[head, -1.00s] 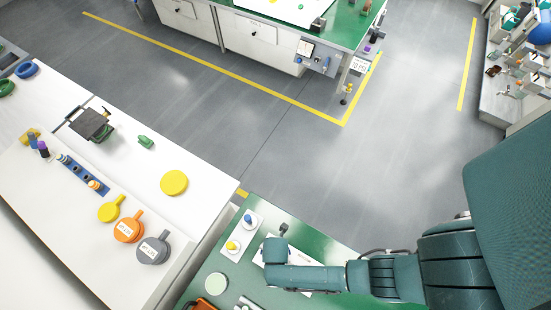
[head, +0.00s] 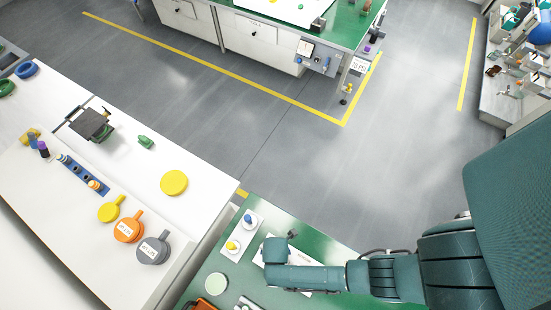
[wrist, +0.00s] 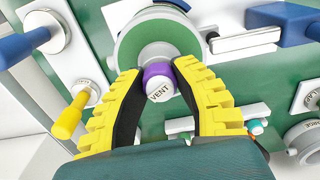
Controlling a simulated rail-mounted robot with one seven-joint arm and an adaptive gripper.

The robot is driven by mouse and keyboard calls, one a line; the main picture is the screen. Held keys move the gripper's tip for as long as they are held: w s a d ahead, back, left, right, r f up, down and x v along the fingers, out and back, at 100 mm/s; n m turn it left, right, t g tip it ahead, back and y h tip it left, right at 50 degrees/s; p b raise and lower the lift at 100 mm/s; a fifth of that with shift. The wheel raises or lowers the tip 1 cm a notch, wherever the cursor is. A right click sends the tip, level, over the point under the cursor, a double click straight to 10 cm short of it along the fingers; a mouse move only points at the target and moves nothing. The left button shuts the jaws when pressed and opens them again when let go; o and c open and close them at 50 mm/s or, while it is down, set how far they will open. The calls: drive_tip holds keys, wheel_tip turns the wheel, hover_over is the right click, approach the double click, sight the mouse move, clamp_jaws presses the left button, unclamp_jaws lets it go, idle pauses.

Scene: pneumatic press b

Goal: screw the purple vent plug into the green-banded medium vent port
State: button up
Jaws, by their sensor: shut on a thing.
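The purple vent plug (wrist: 158,82), with a white cap marked VENT, sits between the yellow fingers of my gripper (wrist: 160,74) in the wrist view. The fingers are shut on its sides. Directly behind it is a grey round fitting (wrist: 152,54) in front of a large green ring (wrist: 133,40). The plug overlaps the fitting's lower edge; I cannot tell whether they touch or whether any thread is engaged. I cannot tell whether this ring is the medium port's green band. In the head view my arm hides the plug.
In the wrist view, a blue handle (wrist: 22,46) and a yellow handle (wrist: 70,117) stick out at the left. A white bar (wrist: 245,40) and another blue part (wrist: 285,22) lie at the right. A grey round fitting (wrist: 305,138) is at lower right.

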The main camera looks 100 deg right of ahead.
drive_tip(key=o, duration=0.7)
drive_tip(key=shift+n, duration=0.8)
drive_tip(key=shift+n, duration=1.7)
drive_tip(key=shift+n, duration=1.7)
